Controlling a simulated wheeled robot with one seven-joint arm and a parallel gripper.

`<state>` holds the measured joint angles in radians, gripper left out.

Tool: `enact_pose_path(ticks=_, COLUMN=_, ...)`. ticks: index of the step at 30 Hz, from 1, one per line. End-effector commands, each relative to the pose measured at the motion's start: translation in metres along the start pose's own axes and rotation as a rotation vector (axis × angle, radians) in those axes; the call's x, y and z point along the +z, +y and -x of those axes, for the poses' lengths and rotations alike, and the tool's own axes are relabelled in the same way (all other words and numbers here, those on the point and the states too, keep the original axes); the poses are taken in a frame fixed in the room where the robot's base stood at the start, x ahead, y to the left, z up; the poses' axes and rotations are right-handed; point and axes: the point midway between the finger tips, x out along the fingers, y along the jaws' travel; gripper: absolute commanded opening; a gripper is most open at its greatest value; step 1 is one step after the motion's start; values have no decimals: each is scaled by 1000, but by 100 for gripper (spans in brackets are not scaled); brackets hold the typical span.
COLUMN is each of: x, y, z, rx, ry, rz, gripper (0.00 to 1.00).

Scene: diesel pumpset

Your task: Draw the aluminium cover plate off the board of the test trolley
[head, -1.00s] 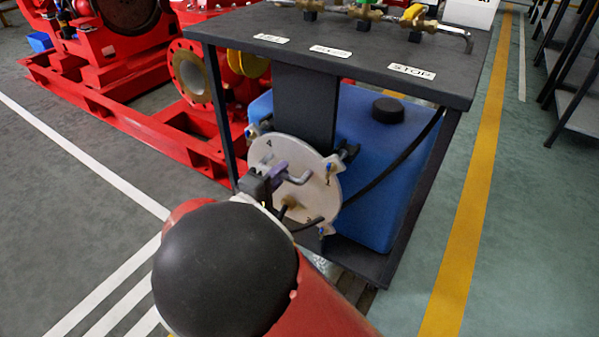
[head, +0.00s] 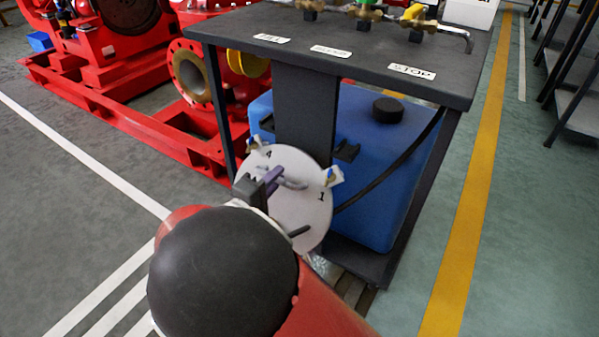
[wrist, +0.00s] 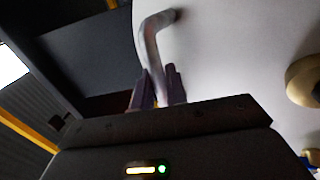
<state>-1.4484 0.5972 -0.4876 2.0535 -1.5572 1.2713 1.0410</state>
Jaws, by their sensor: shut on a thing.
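The round aluminium cover plate (head: 312,212) hangs in front of the trolley's dark board (head: 305,105), tilted, and overlaps its lower part. It looks apart from the black bracket (head: 346,150) at the board's right edge. The plate carries a bent grey handle (head: 292,183), dark marks and small white-and-blue fittings at its rim. My gripper (head: 270,180) is shut on this handle. The wrist view shows the purple-grey fingers (wrist: 157,88) around the handle's lower end, with the pale plate filling the right. My arm hides the plate's lower left.
The trolley's dark top (head: 400,75) with valves and labels overhangs the board. A blue tank (head: 385,160) with a black hose stands behind the plate. Red pump frames (head: 120,125) are at the left.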

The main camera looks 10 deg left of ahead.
Motion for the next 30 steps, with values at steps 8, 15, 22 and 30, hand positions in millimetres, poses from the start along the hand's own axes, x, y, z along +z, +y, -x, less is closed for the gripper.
enact_pose_path(ticks=8, x=0, y=4, z=2, rx=8, ry=-1, rz=-5, gripper=0)
enact_pose_path(ticks=15, x=0, y=4, z=2, rx=8, ry=-1, rz=-5, gripper=0)
enact_pose_path(ticks=22, x=-1, y=4, z=6, rx=7, ry=0, rz=-5, gripper=0)
enact_pose_path(ticks=30, x=0, y=4, z=17, rx=8, ry=-1, rz=-5, gripper=0)
